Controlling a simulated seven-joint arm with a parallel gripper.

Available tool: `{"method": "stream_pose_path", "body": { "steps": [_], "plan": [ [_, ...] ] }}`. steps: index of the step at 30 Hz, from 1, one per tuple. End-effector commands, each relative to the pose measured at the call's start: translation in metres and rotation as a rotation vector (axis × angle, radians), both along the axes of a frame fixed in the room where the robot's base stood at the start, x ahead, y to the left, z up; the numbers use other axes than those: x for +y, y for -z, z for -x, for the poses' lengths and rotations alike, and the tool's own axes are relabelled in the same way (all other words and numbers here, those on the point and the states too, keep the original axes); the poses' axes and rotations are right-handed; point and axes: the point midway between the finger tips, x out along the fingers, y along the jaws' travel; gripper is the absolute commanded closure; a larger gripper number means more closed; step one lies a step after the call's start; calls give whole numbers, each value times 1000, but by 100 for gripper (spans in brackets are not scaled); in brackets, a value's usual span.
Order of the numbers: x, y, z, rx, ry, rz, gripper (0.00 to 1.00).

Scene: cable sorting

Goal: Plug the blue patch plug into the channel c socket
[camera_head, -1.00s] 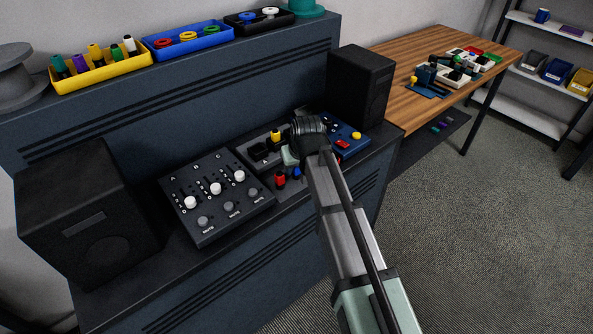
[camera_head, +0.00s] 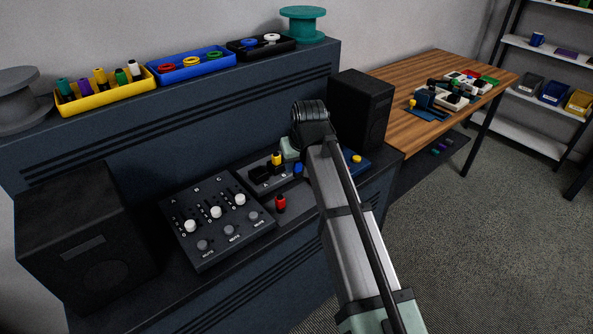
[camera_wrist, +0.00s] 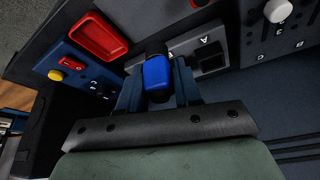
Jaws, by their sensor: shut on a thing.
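The blue patch plug (camera_wrist: 157,78) is between the two fingers of my gripper (camera_wrist: 158,88) in the wrist view, and the fingers are shut on it. In the head view the blue plug (camera_head: 298,170) shows just below my gripper (camera_head: 290,160), above the bench, by the right part of the socket block (camera_head: 262,187). In the wrist view the socket block (camera_wrist: 222,47) has a label A by a dark socket (camera_wrist: 210,62). The plug and fingers cover other parts of the block. I cannot make out the channel c socket.
A red plug (camera_head: 280,203) stands in front of the block, and a yellow plug (camera_head: 277,158) is at its back. The mixer (camera_head: 217,250) is on the left. A blue switch box (camera_wrist: 78,70) and a red tray (camera_wrist: 97,38) show in the wrist view. A black speaker (camera_head: 360,105) stands behind.

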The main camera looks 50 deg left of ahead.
Motion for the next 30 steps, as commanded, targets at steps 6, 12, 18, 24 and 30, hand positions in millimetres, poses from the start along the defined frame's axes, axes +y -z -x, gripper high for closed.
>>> {"method": "stream_pose_path", "body": {
  "steps": [6,12,18,24,30],
  "plan": [
    [0,-12,0,-1,0,-2,98],
    [0,-21,0,0,0,0,98],
    [0,-31,0,-1,0,-2,98],
    [0,-40,0,0,0,-1,98],
    [0,-48,0,0,0,-1,98]
  ]
}}
